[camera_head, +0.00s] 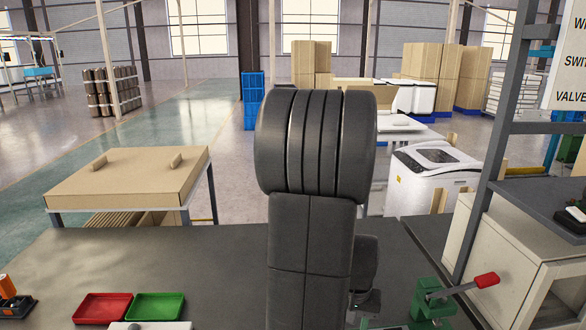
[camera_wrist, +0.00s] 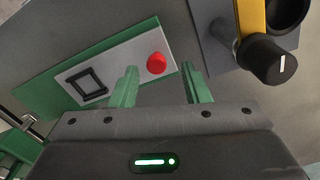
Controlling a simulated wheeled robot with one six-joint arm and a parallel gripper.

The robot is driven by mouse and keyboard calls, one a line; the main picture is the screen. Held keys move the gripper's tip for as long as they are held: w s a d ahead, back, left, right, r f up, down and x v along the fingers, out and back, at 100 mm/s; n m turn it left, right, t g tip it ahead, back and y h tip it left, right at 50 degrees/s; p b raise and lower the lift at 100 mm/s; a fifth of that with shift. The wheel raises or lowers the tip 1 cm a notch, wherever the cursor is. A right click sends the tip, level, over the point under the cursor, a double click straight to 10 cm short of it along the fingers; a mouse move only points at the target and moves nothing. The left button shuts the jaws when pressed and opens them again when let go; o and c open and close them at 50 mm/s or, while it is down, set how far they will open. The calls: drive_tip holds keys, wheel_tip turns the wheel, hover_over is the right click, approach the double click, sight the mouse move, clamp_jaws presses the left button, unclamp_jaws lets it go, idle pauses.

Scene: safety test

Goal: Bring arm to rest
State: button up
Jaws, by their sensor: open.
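My gripper (camera_wrist: 160,76) is open in the wrist view, with two green fingers apart and nothing held between them. A red round button (camera_wrist: 156,63) shows between the fingertips, on a light plate with a black square switch (camera_wrist: 87,84). I cannot tell how far the fingertips are from the plate. In the head view my dark arm stands upright in the middle and folds downward. My gripper is hidden there behind the arm or below the picture.
A black knob (camera_wrist: 272,62) is close right of the fingers. The dark table (camera_head: 190,262) holds a red tray (camera_head: 102,308), a green tray (camera_head: 155,307) and, right of my arm, a green clamp with a red handle (camera_head: 487,280). A rack (camera_head: 500,160) stands at right.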

drive_tip(key=shift+f, duration=0.95)
drive_tip(key=shift+d, duration=0.35)
drive_tip(key=shift+s, duration=0.1)
